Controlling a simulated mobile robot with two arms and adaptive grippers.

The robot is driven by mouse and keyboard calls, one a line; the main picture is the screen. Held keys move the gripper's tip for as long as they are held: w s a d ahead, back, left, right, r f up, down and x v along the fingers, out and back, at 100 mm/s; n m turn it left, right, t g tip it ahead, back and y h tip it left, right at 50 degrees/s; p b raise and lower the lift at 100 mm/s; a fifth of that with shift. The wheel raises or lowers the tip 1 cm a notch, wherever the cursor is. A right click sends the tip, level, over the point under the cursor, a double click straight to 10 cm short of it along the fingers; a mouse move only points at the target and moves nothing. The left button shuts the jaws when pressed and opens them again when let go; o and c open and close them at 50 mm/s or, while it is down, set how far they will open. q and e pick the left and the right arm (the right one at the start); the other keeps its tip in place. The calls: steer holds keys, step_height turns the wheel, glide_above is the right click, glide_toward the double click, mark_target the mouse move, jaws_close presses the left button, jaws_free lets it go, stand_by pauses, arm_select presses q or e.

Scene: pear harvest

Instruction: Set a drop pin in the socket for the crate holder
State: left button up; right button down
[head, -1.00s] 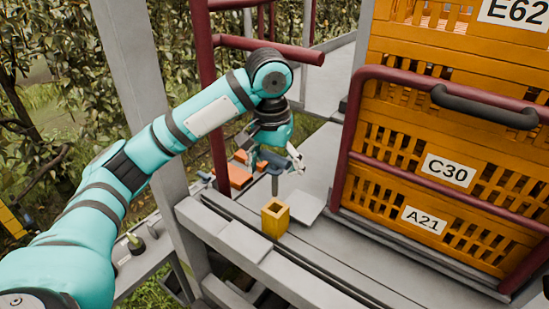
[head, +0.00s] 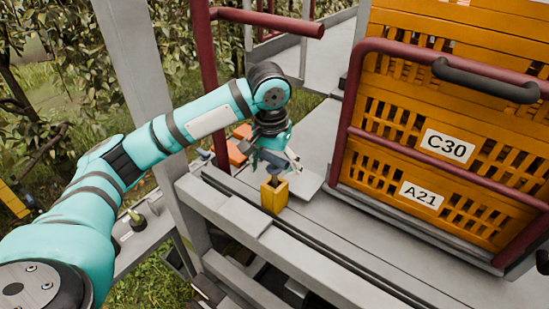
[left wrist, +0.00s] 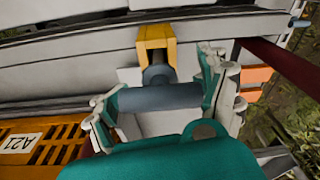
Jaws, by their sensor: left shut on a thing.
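The yellow square socket (head: 274,196) stands on the grey deck rail, left of the crates. In the left wrist view the socket (left wrist: 154,36) is at top centre. My left gripper (head: 273,163) is just above it, shut on the grey drop pin. The pin's crossbar (left wrist: 160,97) lies between the two fingers in the left wrist view, with a round collar (left wrist: 155,74) at the socket's near end. The pin's shaft no longer shows in the head view and appears to be down inside the socket; how deep I cannot tell.
Orange crates (head: 483,189) labelled C30 and A21 stand stacked at right behind a dark red bar frame (head: 341,160). A grey post (head: 140,75) and a red post (head: 205,80) rise near my left arm. An orange part (head: 237,151) lies behind the gripper.

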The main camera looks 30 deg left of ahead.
mark_target(274, 156)
arm_select(q)
steer(key=shift+f, duration=1.55)
steer(key=o, duration=1.2)
steer(key=shift+r, duration=0.1)
steer(key=shift+r, duration=3.4)
